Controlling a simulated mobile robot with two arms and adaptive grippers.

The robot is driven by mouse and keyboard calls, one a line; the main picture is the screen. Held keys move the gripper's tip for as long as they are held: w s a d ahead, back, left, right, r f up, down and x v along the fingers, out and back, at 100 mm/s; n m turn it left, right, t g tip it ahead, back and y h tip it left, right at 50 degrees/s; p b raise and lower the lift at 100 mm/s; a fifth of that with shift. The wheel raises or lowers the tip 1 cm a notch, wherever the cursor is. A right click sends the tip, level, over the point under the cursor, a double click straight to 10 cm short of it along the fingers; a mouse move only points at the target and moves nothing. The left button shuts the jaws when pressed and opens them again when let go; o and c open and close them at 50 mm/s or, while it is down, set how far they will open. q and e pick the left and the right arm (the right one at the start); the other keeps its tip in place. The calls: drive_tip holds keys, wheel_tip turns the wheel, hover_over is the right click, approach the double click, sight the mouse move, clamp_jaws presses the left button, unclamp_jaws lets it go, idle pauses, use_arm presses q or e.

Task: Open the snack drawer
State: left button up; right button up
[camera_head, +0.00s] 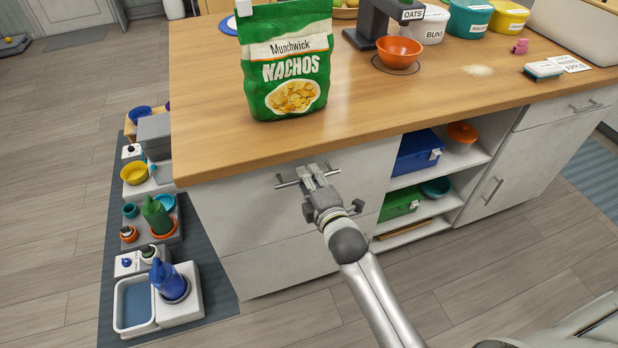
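The snack drawer's pale front (240,207) is below the wooden countertop, at the left end of the counter. The drawer looks shut, with its front flush with the cabinet. Its metal bar handle (287,184) runs across the upper part of the front. My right gripper (313,176) is at the handle, with its fingers over the middle of the bar. The fingers look close together, but whether they grip the bar cannot be told. A second handle (357,208) shows partly behind my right arm, lower down. My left gripper is not in view.
A green nachos bag (290,65) stands on the countertop (210,130) above the drawer. An orange bowl (399,51) is further right. Open shelves (440,175) are right of the drawers. Pet items stand on a floor mat (110,265) at left. Floor before the drawers is clear.

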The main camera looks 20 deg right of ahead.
drive_tip(key=shift+w+f, duration=0.1)
drive_tip(key=shift+w, duration=0.35)
clamp_jaws()
